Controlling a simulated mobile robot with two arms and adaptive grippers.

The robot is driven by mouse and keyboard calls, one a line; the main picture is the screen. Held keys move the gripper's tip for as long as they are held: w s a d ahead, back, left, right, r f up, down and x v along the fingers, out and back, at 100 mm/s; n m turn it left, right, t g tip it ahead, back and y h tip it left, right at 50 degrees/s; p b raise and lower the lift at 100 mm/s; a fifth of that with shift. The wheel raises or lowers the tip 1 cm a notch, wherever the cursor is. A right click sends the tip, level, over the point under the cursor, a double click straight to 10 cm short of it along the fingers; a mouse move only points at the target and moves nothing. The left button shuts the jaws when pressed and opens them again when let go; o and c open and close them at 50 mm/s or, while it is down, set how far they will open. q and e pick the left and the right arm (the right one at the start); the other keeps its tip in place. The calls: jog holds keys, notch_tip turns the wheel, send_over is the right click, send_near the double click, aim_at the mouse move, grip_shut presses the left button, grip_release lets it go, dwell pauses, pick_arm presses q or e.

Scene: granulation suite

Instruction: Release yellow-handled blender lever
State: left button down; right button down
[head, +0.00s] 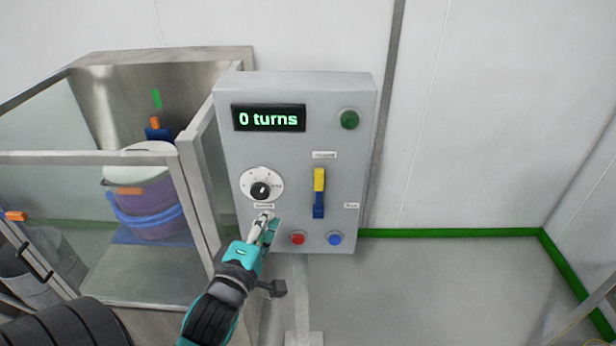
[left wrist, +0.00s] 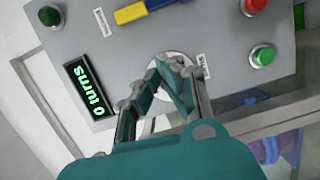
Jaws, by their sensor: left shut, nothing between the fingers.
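The lever's yellow handle (head: 319,180) stands upright on the right half of the grey control box, above a blue part (head: 318,207). My left gripper (head: 266,222) is shut and empty, just below the round dial (head: 261,190) and left of the lever, apart from the handle. In the left wrist view, its fingertips (left wrist: 162,66) meet in front of the pale dial face (left wrist: 172,58) and partly hide it. My right gripper is not in view.
A glazed steel enclosure (head: 190,170) with a purple bucket (head: 150,200) stands left.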

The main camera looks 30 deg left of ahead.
pick_arm(q)
jog(key=r, duration=0.2)
jog(key=shift+s+a+r+n+t+y, duration=0.1)
jog(key=shift+s+r+n+t+y, duration=0.2)
jog(key=shift+s+n, duration=0.1)
jog(key=shift+w, duration=0.15)
jog(key=p, duration=0.3)
send_near(304, 174)
jog(key=w+a, duration=0.1)
jog(key=a, duration=0.1)
jog(key=w+a, duration=0.3)
jog(key=shift+w+a+r, duration=0.2)
jog(key=shift+a+r, duration=0.05)
jog(key=shift+a, duration=0.15)
jog(key=d, duration=0.1)
jog(key=w+d+p, duration=0.1)
jog(key=d, duration=0.1)
jog(key=shift+w+f, duration=0.15)
jog(key=shift+w, duration=0.05)
jog(key=shift+w+d, duration=0.2)
jog(key=shift+d, duration=0.15)
